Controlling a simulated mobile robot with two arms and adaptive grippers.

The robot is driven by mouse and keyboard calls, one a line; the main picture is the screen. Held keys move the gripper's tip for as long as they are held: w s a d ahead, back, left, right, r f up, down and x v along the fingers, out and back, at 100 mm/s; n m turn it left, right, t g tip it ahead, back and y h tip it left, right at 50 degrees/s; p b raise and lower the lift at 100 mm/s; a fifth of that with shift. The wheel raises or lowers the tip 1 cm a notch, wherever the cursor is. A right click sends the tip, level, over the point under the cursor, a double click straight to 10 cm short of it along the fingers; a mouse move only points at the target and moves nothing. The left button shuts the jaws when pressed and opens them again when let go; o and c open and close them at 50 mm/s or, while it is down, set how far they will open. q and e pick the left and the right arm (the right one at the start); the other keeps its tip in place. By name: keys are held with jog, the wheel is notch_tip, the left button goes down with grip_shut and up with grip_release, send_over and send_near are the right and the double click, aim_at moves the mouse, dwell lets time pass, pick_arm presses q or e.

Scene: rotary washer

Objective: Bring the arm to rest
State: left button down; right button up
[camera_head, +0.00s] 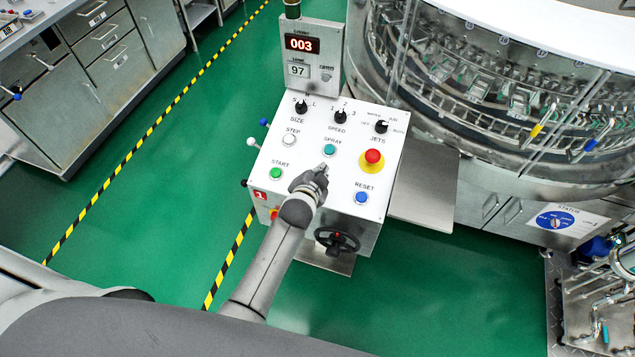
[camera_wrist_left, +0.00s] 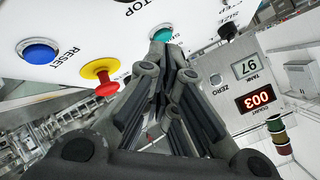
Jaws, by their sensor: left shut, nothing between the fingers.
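My left gripper (camera_head: 320,172) is shut and empty, held over the lower middle of the white control panel (camera_head: 265,155). In the left wrist view its fingers (camera_wrist_left: 172,75) meet with their tips close to the teal SPRAY button (camera_wrist_left: 161,34). I cannot tell whether they touch it. In the head view the SPRAY button (camera_head: 329,149) shows clear, just beyond the fingertips. My left arm (camera_head: 265,262) reaches up from the bottom of the picture. My right gripper is not in view.
The panel carries a green START button (camera_head: 276,173), a blue RESET button (camera_head: 361,197), a red stop knob (camera_head: 373,156) and several selectors. A display box (camera_head: 314,58) reads 003 and 97. A black handwheel (camera_head: 337,241) sits below. The glass washer (camera_head: 520,90) stands right; green floor is open left.

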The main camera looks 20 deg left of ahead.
pick_arm(q)
jog(key=s+f+n+g+h+b, duration=0.1)
jog(key=s+f+g, duration=0.2)
jog(key=s+f, duration=0.95)
jog(key=s+f+n+g+b, duration=0.1)
jog(key=s+f+g+b, duration=0.15)
jog(key=s+f, duration=1.05)
jog(key=s+a+f+n+g, duration=0.2)
jog(key=s+f, duration=0.5)
jog(key=s, duration=0.5)
jog(key=s+a+f+n+g, duration=0.1)
jog(key=s+a+f+g, duration=0.2)
jog(key=s, duration=1)
notch_tip(320, 180, down, 5)
jog(key=shift+a+r+n+g+b, duration=0.1)
jog(key=shift+a+n+g+b, duration=0.3)
jog(key=shift+a, duration=0.8)
